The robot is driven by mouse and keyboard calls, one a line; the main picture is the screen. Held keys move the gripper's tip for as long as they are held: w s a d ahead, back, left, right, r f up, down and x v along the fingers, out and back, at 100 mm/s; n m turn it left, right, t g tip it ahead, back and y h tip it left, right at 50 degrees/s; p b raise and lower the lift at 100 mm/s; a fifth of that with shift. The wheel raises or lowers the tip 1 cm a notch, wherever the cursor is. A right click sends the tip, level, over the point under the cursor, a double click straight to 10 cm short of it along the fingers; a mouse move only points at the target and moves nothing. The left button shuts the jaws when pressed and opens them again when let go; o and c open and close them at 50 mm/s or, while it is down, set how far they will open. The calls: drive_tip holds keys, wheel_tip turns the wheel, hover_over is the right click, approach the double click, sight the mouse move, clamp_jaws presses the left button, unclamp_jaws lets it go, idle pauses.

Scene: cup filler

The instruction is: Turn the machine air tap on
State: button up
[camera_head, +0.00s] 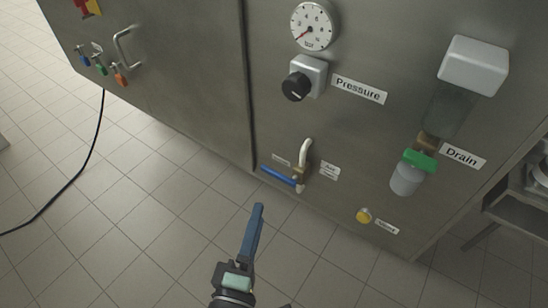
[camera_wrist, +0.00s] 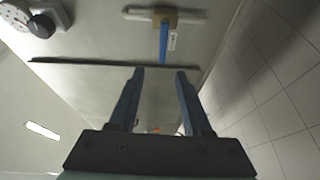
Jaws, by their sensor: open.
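The air tap has a blue lever (camera_head: 278,176), a brass body (camera_head: 302,173) and a pale pipe, low on the machine's front panel. The lever points left, crosswise to the upright pipe. In the wrist view the lever (camera_wrist: 163,42) shows beyond the fingertips, with the brass body (camera_wrist: 165,17) at the top edge. My gripper (camera_head: 258,208) is below and slightly left of the lever in the head view, apart from it. In the wrist view my gripper (camera_wrist: 160,72) has its two blue fingers spread with nothing between them.
Small labels flank the tap. Above are a black Pressure knob (camera_head: 296,87) and a gauge (camera_head: 314,25). A Drain unit with a green part (camera_head: 420,160) and a yellow button (camera_head: 364,216) are to the right. Tiled floor (camera_head: 140,230) is open, with a black cable (camera_head: 72,182) at left.

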sight(271, 175)
drive_tip(key=x, duration=1.2)
drive_tip(key=shift+w+f, duration=0.15)
drive_tip(key=shift+w, duration=0.15)
clamp_jaws()
idle(1.0)
